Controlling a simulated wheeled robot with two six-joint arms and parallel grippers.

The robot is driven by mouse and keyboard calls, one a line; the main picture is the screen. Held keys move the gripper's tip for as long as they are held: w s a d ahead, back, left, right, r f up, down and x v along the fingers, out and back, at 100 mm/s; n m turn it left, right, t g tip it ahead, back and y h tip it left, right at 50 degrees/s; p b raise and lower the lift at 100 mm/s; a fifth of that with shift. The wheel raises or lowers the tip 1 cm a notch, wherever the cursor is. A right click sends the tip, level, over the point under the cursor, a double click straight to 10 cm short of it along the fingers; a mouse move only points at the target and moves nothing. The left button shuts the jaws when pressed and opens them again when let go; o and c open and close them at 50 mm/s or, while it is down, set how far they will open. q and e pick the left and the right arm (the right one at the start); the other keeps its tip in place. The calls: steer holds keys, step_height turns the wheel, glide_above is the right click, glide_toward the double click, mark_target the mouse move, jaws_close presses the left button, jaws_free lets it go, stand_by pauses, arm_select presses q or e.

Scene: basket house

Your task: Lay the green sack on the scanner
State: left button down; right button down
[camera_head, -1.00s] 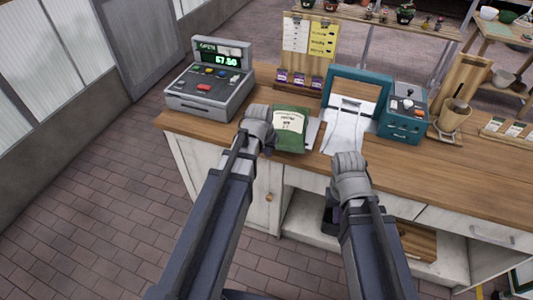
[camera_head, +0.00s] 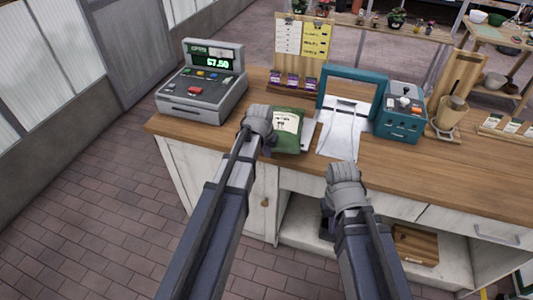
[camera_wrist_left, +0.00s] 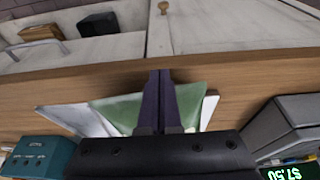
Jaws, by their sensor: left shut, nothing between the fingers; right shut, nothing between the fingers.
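The green sack (camera_head: 290,142) with a pale label lies on the wooden counter near its front edge. It also shows in the left wrist view (camera_wrist_left: 188,100), partly hidden by my gripper. My left gripper (camera_head: 261,121) is at the sack's left side in the head view; its shut fingers (camera_wrist_left: 158,88) overlap the sack in the wrist view, with nothing held. I cannot tell whether they touch it. What looks like the scanner, a pale plate (camera_head: 338,140) with a teal frame (camera_head: 352,78), stands right of the sack. My right gripper (camera_head: 345,176) is shut and empty before the counter front.
A cash register (camera_head: 203,95) stands to the left and a teal device (camera_head: 402,115) right of the scanner. A board with papers (camera_head: 302,38) rises behind. The counter (camera_head: 440,172) is clear at the front right.

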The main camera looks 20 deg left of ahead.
arm_select(q)
steer(key=w, duration=0.5)
steer(key=shift+s, duration=0.15)
steer(key=shift+s, duration=0.45)
steer(key=s+r+p, duration=0.6)
steer(key=r+p, duration=0.3)
steer(key=shift+r+p, duration=0.3)
